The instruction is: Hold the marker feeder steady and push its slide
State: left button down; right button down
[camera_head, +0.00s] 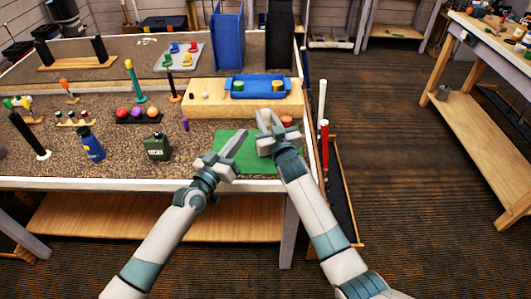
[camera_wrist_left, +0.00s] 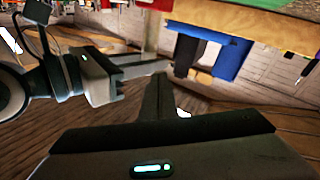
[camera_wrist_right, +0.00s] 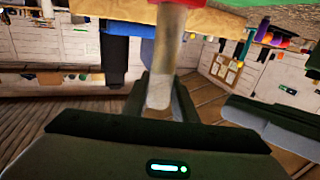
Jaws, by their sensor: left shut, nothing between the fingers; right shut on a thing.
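My right gripper (camera_head: 264,117) is shut over the green mat (camera_head: 233,158), in front of the wooden block. In the right wrist view its fingers (camera_wrist_right: 162,95) are closed on a pale post (camera_wrist_right: 167,45) with a red part (camera_wrist_right: 172,4) at its end. A red-orange round piece (camera_head: 287,119) shows beside this gripper in the head view. I cannot tell for certain that the held post is the marker feeder, and no slide can be made out. My left gripper (camera_head: 243,135) is shut and empty, left of the right one, above the mat and apart from the post.
A dark green bottle (camera_head: 157,147), a blue bottle (camera_head: 90,143) and a rack of coloured balls stand to the left. Upright clubs (camera_head: 324,140) stand along the table's right edge.

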aim_at(262, 169)
pick_arm(q)
jog(key=s+d+f+g, duration=0.2)
jog(key=s+f, duration=0.1)
jog(key=s+d+f+g, duration=0.2)
jog(key=f, duration=0.1)
jog(key=s+d+f+m+g, duration=0.1)
jog(key=s+d+f+g, duration=0.1)
jog(key=s+f, duration=0.1)
jog(key=shift+s+d+f+h, duration=0.25)
jog(key=shift+s+f+h, duration=0.05)
jog(key=shift+s+d+f, duration=0.1)
jog(key=shift+s+f, duration=0.15)
jog(key=shift+f, duration=0.1)
jog(key=shift+w, duration=0.1)
jog(key=shift+w, duration=4.3)
jog(key=shift+w+r, duration=0.1)
jog(key=shift+w, duration=1.15)
jog(key=shift+s, duration=1.25)
jog(key=shift+s, duration=0.1)
